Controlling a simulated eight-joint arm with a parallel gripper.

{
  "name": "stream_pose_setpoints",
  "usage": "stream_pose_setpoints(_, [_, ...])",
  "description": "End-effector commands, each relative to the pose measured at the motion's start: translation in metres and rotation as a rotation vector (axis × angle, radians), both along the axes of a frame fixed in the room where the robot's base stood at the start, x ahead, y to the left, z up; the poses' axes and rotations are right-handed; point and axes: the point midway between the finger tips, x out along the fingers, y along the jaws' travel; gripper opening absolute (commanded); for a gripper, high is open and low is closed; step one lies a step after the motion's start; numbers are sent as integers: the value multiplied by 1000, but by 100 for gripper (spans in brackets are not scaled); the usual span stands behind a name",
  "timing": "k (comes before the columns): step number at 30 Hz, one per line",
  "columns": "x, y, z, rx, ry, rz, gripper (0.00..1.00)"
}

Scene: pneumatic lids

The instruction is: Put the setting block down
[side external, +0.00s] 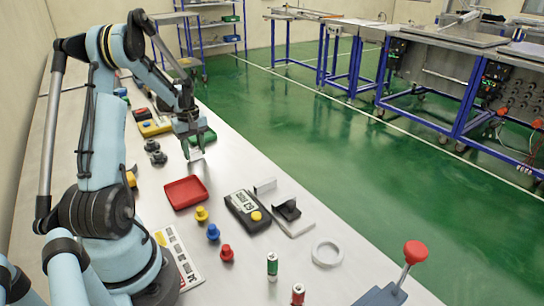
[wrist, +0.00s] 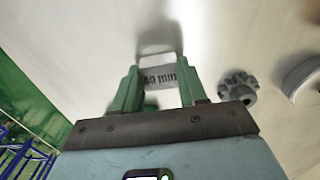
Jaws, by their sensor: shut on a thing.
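The setting block, a small pale grey block (wrist: 160,76) marked with print that reads like "40 mm", sits between the two green fingers of my gripper in the wrist view. My gripper (side external: 193,146) is shut on it, with a finger at each side. In the side external view the block (side external: 196,155) shows as a small light piece under the fingertips, low over the pale bench, beyond the red tray (side external: 186,192). I cannot tell whether its underside touches the bench.
Dark gear-like parts (side external: 158,158) lie left of my gripper; a green item (side external: 205,136) is close behind it. Yellow (side external: 202,214), blue (side external: 213,232) and red (side external: 227,252) knobs, a black device (side external: 246,211) and a white ring (side external: 327,252) stand nearer.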

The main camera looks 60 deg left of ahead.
Motion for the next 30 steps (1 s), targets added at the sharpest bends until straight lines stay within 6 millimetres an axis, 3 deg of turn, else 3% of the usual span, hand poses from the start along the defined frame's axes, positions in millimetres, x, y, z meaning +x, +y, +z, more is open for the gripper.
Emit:
stream_pose_setpoints(4, [0, 0, -3, 0, 0, 0, 2])
stream_pose_setpoints(5, [0, 0, -3, 0, 0, 0, 47])
stream_pose_setpoints(9, [0, 0, -3, 0, 0, 0, 68])
stream_pose_setpoints(20, [0, 0, 2, 0, 0, 0, 68])
stream_pose_setpoints(23, [0, 0, 12, 0, 0, 0, 68])
stream_pose_setpoints(30, [0, 0, 59, 0, 0, 0, 68])
